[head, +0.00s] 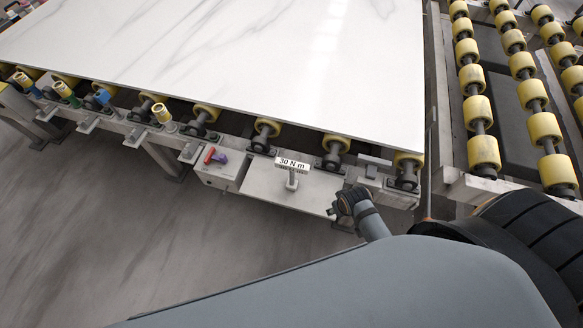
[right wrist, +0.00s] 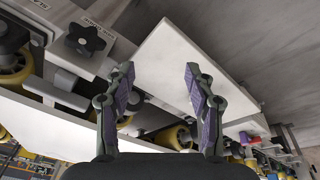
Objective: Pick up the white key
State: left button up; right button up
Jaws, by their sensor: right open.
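A small pale T-shaped piece (head: 292,184), which looks like the white key, sits on the light metal plate (head: 262,188) under the "30 N m" label (head: 292,164). I cannot make the key out in the right wrist view. There my right gripper (right wrist: 159,72) is open and empty, with a pale flat panel (right wrist: 178,55) showing beyond and between its fingers. My left gripper is in neither view.
A white stone slab (head: 230,60) lies on yellow rollers (head: 267,128). Red and purple parts (head: 216,156) sit left of the plate. Blue, green and yellow pieces (head: 162,113) stand along the rail. A black star knob (right wrist: 85,39) is near the fingers. Floor (head: 100,210) is clear.

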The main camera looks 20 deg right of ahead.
jog(key=w+a+r+n+p, duration=0.2)
jog(key=w+r+p, duration=0.15)
jog(key=r, duration=1.15)
jog(key=n+g+y, duration=0.1)
jog(key=n+g, duration=0.2)
jog(key=n, duration=0.5)
send_over(292, 164)
jog(key=shift+w+f, duration=0.1)
jog(key=shift+f, duration=0.7)
jog(key=shift+w+a+n, duration=0.1)
jog(key=shift+w+n, duration=0.05)
jog(key=shift+n, duration=0.15)
notch_tip(292, 164, down, 5)
jog(key=shift+f, duration=0.55)
notch_tip(292, 164, down, 5)
jog(key=b, duration=0.5)
jog(key=shift+r, duration=0.3)
jog(key=shift+s, duration=0.25)
grip_shut()
